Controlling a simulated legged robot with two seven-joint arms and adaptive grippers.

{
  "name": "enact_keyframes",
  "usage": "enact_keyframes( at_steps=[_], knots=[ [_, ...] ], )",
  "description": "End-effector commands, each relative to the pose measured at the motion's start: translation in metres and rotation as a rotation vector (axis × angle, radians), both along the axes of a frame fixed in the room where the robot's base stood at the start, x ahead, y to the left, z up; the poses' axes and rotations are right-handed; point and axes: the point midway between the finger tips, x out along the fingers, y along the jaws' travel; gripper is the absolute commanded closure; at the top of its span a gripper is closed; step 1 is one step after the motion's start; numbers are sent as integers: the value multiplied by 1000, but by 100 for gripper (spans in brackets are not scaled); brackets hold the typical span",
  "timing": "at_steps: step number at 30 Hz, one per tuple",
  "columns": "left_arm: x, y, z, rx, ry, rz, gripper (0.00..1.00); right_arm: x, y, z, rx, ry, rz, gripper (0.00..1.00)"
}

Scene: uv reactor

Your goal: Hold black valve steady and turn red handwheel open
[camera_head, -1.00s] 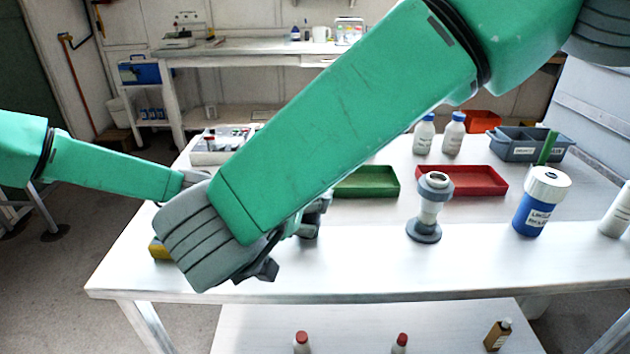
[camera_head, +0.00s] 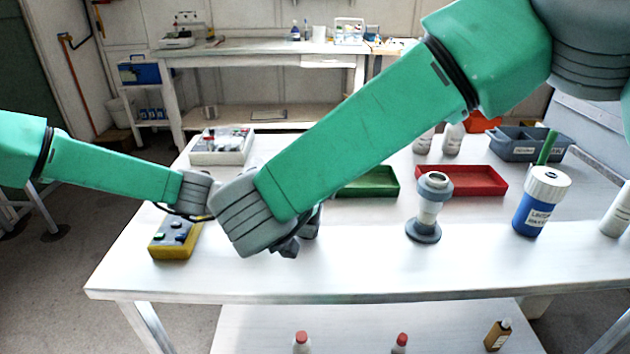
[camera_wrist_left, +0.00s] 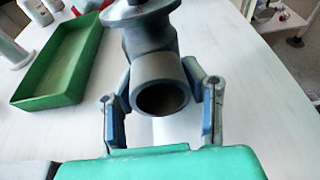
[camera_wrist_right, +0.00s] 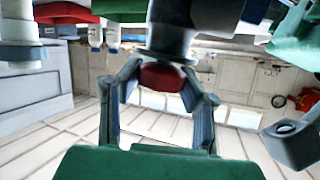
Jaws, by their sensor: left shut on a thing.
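The dark valve (camera_wrist_left: 157,62) shows in the left wrist view, with a round open pipe end facing the camera and a wide grey disc above it. My left gripper (camera_wrist_left: 156,72) is shut on its body, one finger on each side. In the right wrist view a red round part (camera_wrist_right: 162,77), apparently the handwheel, sits below a dark body. My right gripper (camera_wrist_right: 163,84) has a finger on each side of it; whether they press on it is unclear. In the head view my right forearm and wrist hide most of the valve, the handwheel and both grippers.
The white table (camera_head: 370,270) holds a yellow button box (camera_head: 174,241), a green tray (camera_head: 368,181), a red tray (camera_head: 476,180), a grey-white flanged fitting (camera_head: 427,208) and a blue container (camera_head: 541,203). The front strip of the table is clear.

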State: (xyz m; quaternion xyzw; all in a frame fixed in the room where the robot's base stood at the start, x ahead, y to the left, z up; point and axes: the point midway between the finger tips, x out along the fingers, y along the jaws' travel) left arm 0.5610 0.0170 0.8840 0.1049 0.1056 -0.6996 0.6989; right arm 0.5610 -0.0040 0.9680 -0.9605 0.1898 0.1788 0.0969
Motion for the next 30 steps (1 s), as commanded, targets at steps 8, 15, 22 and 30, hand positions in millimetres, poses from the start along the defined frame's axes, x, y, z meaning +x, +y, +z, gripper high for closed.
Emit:
enact_keyframes(
  at_steps=[8, 15, 22, 30],
  knots=[
    [0, 1, -1, 1, 0, 2, 78, 0, -1, 0, -2, -4, 25, 97],
    [0, 1, -1, 2, 0, 2, 78, 0, -2, 1, -2, -21, 143, 97],
    [0, 1, -1, 2, 0, 2, 78, 1, -2, 1, -3, -44, 323, 97],
    [1, 1, -1, 2, -1, 2, 78, 1, -2, 1, -2, -70, 519, 97]
  ],
)
